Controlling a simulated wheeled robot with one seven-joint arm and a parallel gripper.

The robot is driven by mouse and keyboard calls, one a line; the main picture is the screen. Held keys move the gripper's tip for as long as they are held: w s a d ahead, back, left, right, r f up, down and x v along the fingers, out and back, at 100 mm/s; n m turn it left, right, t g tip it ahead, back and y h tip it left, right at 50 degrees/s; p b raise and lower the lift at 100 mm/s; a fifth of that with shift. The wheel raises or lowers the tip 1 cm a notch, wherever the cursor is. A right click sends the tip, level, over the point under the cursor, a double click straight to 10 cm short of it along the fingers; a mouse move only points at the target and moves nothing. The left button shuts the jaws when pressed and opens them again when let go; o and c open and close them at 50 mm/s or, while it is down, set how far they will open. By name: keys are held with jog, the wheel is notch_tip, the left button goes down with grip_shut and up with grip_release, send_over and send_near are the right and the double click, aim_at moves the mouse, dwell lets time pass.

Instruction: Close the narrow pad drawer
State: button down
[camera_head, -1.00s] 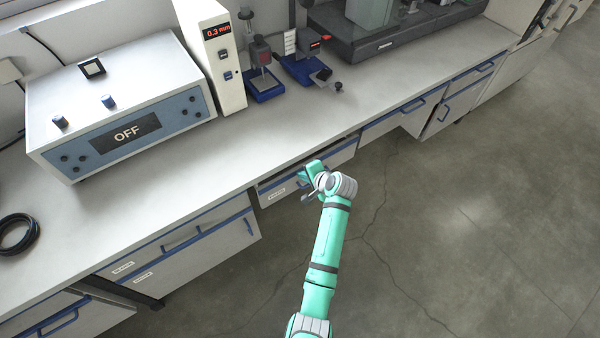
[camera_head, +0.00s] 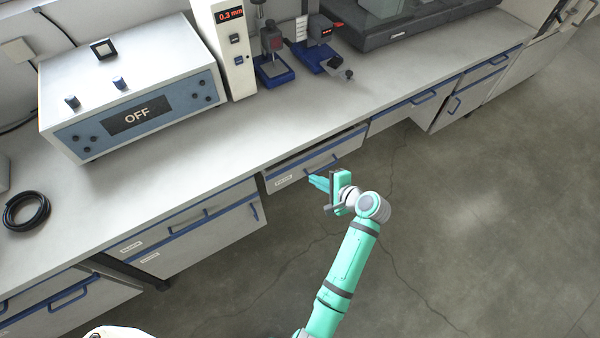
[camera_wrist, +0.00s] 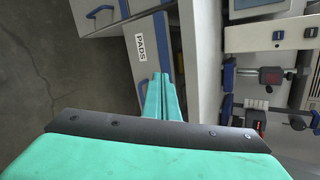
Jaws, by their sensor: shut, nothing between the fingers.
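The narrow pad drawer (camera_head: 300,174) is under the bench top, with a pale label and a blue handle. A dark gap along its top edge shows that it stands a little open. In the wrist view its white front carries the label "PADS" (camera_wrist: 139,47).
A wider cabinet (camera_head: 205,240) with blue handles stands left of the drawer, and more drawers (camera_head: 415,105) are to the right. The bench top holds a box reading "OFF" (camera_head: 135,118), a gauge, small blue stands and a black cable coil (camera_head: 27,211). The floor (camera_head: 470,230) is clear.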

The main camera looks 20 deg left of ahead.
jog(key=s+a+f+m+t+y, duration=0.1)
jog(key=s+a+f+m+y, duration=0.15)
jog(key=m, duration=0.25)
jog(key=m+t+y, duration=0.2)
jog(key=m+t, duration=0.3)
jog(key=m, duration=0.5)
send_near(284, 167)
jog(key=x, duration=0.6)
jog(key=shift+w+a, duration=0.1)
jog(key=shift+w, duration=0.05)
